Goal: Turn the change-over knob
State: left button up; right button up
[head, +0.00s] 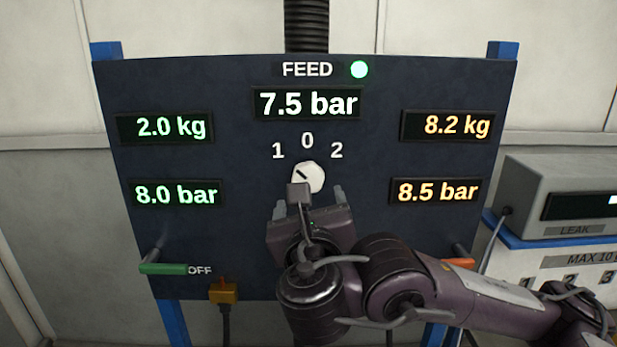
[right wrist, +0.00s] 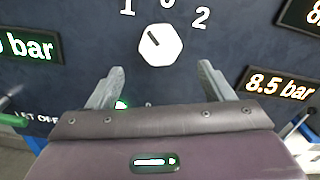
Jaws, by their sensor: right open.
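The white change-over knob (head: 308,177) sits on the dark panel below the marks 1, 0 and 2. Its black pointer line slants up and left, toward the 1. In the right wrist view the whole knob (right wrist: 161,45) shows, beyond and between the fingers. My right gripper (head: 308,197) is in front of the panel just below the knob, with its two fingers (right wrist: 155,85) spread apart and nothing between them. In the head view my wrist camera hides the knob's lower left edge. My left gripper is not in view.
The dark panel (head: 230,235) carries lit displays, including the FEED display (head: 307,103) reading 7.5 bar. A green-handled lever (head: 163,268) and an orange-handled one (head: 457,263) stick out low on either side. A grey LEAK box (head: 550,190) stands at right.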

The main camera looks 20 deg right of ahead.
aim_at(308, 178)
jog(key=x, duration=0.7)
jog(key=shift+b, duration=0.45)
jog(key=shift+c, duration=0.6)
jog(key=c, duration=0.9)
pick_arm(q)
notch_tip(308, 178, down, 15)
jog(key=b, duration=1.4)
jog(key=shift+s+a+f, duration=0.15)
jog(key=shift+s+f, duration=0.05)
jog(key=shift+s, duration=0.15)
pick_arm(e)
jog(key=shift+o, duration=0.2)
jog(key=m, duration=1.7)
jog(key=shift+w+a+r+m, duration=0.1)
jog(key=shift+a+m, duration=0.3)
pick_arm(q)
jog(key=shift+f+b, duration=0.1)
jog(key=shift+b, duration=0.2)
